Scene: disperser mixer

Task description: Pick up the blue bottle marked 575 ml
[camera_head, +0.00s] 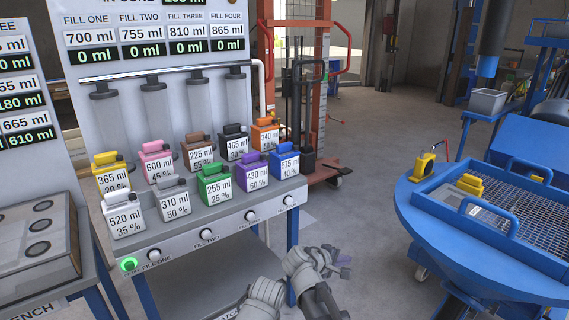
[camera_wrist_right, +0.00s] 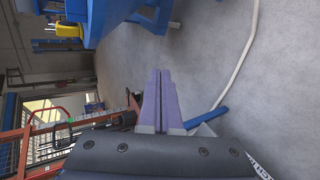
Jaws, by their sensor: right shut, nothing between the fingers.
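The blue bottle (camera_head: 284,164) marked 575 ml, 40 %, stands upright at the right end of the front row of bottles on the filling bench (camera_head: 215,233). My right gripper (camera_head: 343,267) is in front of the bench, lower and to the right of the blue bottle, apart from it. Its purple fingers are shut and empty; in the right wrist view the fingers (camera_wrist_right: 158,98) lie together over bare floor. The blue bottle does not show in the right wrist view. My left gripper is not in view.
The purple 430 ml bottle (camera_head: 253,178) stands just left of the blue one, and the orange 340 ml bottle (camera_head: 265,133) behind it. A blue machine with a mesh top (camera_head: 515,212) stands at the right. Open floor (camera_head: 365,210) lies between.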

